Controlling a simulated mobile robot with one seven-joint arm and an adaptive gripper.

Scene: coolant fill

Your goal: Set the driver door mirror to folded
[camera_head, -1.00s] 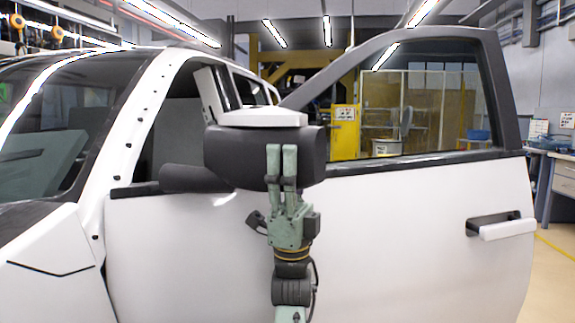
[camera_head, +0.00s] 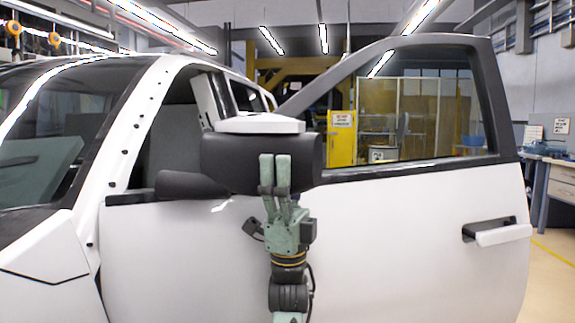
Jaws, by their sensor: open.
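The driver door mirror (camera_head: 235,160) has a dark housing with a white cap on top. It sits at the front upper corner of the white driver door (camera_head: 390,235), above a dark mirror foot (camera_head: 185,184). The mirror housing sticks out toward me from the door. My gripper (camera_head: 275,158) points upward with its two green fingers in front of the right part of the housing. The fingers are close together with a thin gap, and nothing shows between them. I cannot tell whether they touch the housing.
The door stands open, with its window frame (camera_head: 488,95) and handle (camera_head: 498,232) at the right. The windshield (camera_head: 60,130) and white pillar are at the left. A workbench (camera_head: 555,175) stands at the far right. The floor in front of it looks clear.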

